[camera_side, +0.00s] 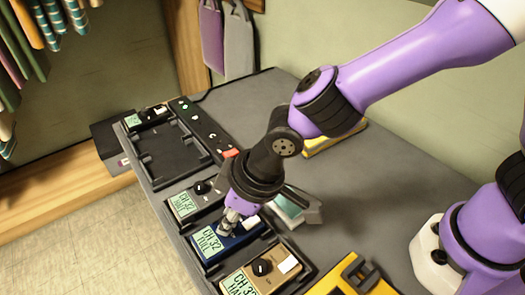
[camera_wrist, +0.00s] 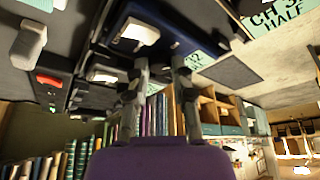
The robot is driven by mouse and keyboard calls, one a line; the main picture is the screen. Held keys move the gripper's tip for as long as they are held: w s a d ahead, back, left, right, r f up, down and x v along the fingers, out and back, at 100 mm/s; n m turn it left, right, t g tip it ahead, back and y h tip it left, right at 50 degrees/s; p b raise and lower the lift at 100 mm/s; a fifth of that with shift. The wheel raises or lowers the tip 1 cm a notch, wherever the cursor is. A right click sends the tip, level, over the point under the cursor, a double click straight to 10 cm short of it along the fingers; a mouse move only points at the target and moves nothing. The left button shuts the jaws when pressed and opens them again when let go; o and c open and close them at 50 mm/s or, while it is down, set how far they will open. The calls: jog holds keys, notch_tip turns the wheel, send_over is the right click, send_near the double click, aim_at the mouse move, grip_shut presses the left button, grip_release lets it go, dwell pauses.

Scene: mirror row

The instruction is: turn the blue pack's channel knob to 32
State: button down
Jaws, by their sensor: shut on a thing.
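The blue pack (camera_side: 238,240) lies in the row at the front edge of the dark bench, and its green label reads CH 32 FULL. It also shows in the wrist view (camera_wrist: 178,42), with a white piece on its top and part of its label in sight. My gripper (camera_side: 230,221) points down at the pack's top, between the label and the white piece. In the wrist view my fingers (camera_wrist: 160,68) reach the pack and are shut on its channel knob. The knob itself is hidden by the fingers, so its pointer cannot be read.
An empty dark tray (camera_side: 165,155) lies farther back. A yellow case (camera_side: 345,280) is at the front right.

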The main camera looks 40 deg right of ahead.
jog(key=shift+s+d+f, duration=0.1)
jog(key=shift+f, duration=0.1)
jog(key=c, duration=0.7)
grip_release()
jog(key=shift+r, duration=0.1)
jog(key=shift+r, duration=0.3)
jog(key=v, duration=1.1)
jog(key=shift+r, duration=0.2)
